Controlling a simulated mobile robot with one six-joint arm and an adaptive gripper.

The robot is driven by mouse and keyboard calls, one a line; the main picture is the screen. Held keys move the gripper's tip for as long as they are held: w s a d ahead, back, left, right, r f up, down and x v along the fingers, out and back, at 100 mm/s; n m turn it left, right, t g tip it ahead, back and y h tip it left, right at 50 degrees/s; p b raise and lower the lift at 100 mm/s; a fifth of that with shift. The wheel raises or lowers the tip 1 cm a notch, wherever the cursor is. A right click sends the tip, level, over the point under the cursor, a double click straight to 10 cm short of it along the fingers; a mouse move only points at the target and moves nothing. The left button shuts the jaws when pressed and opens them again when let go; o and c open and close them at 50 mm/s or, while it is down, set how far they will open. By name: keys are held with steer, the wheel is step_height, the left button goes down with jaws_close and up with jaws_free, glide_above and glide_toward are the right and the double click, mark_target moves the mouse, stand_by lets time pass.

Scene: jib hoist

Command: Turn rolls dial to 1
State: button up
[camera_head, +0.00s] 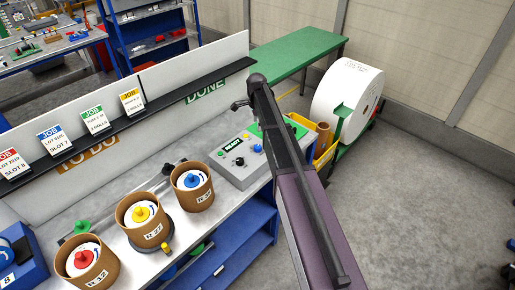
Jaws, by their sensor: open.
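A grey control box (232,172) stands at the right end of the bench. Its sloped face has a small dark display with green letters, a black knob (239,161) that looks like the dial, a green button (222,153) and a blue button (257,148). The numbers around the knob are too small to read, so I cannot tell its setting. My dark arm reaches in from the lower right and covers the box's right side. My gripper (239,104) shows small and dark at the arm's far end, beyond and above the box, open and apart from the knob.
Three cardboard tubs (194,195) with coloured knobs stand on the bench left of the box. A low board with job cards (94,119) runs along the back. A large white roll (346,100) stands at the right, by a green table (297,52). The floor at right is clear.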

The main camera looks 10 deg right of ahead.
mark_target(258, 146)
steer(key=shift+s+f+b, duration=0.2)
steer(key=shift+f+b, duration=2.75)
steer(key=shift+f, duration=0.1)
steer(key=shift+s+f+b, duration=0.15)
steer(key=shift+f+b, duration=2.75)
steer(key=shift+f, duration=0.15)
steer(key=c, duration=1.2)
